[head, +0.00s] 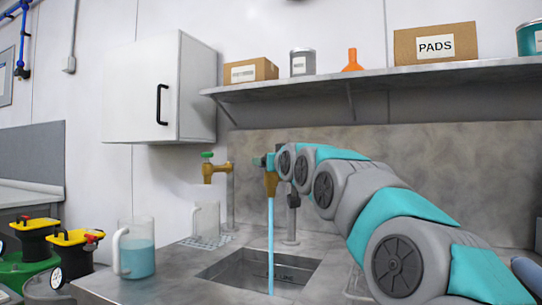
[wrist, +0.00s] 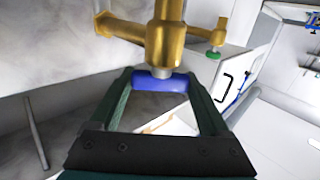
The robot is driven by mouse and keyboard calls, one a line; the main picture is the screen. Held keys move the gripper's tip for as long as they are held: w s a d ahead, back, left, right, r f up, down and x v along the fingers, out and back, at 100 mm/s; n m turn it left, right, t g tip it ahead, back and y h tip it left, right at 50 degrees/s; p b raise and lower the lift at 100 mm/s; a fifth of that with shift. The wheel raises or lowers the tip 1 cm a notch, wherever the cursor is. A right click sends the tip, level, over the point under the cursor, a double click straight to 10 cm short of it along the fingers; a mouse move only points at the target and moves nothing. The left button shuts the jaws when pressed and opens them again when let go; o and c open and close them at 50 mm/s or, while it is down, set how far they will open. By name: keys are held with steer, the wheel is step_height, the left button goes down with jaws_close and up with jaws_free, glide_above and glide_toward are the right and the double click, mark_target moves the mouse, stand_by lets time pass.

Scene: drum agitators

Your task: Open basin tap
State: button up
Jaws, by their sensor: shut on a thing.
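The brass basin tap (head: 271,184) stands over the sink basin (head: 262,270), and a blue stream of water (head: 271,245) runs from its spout into the basin. The tap's brass body (wrist: 166,40) also fills the top middle of the wrist view. Its blue handle (wrist: 160,82) sits between the two fingers of my gripper (wrist: 160,80), which is shut on it. In the head view my arm reaches in from the right and hides the handle.
A second brass tap (head: 212,172) with a green handle is to the left, above a clear jug (head: 206,219). A jug of blue liquid (head: 136,250) stands on the counter's left. A shelf (head: 380,80) with boxes and a wall cabinet (head: 158,90) hang above.

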steer(key=shift+r+n+g+y, duration=0.1)
steer(key=shift+n+g+y, duration=1.4)
steer(key=shift+y, duration=0.8)
steer(key=shift+n+y, duration=0.4)
steer(key=shift+n, duration=0.2)
steer(key=shift+n+g+y, duration=0.5)
steer(key=shift+g+y, duration=0.1)
steer(key=shift+g, duration=0.2)
steer(key=o, duration=1.2)
steer(key=shift+b+v, duration=1.1)
steer(key=shift+v, duration=2.8)
steer(key=shift+c, duration=0.3)
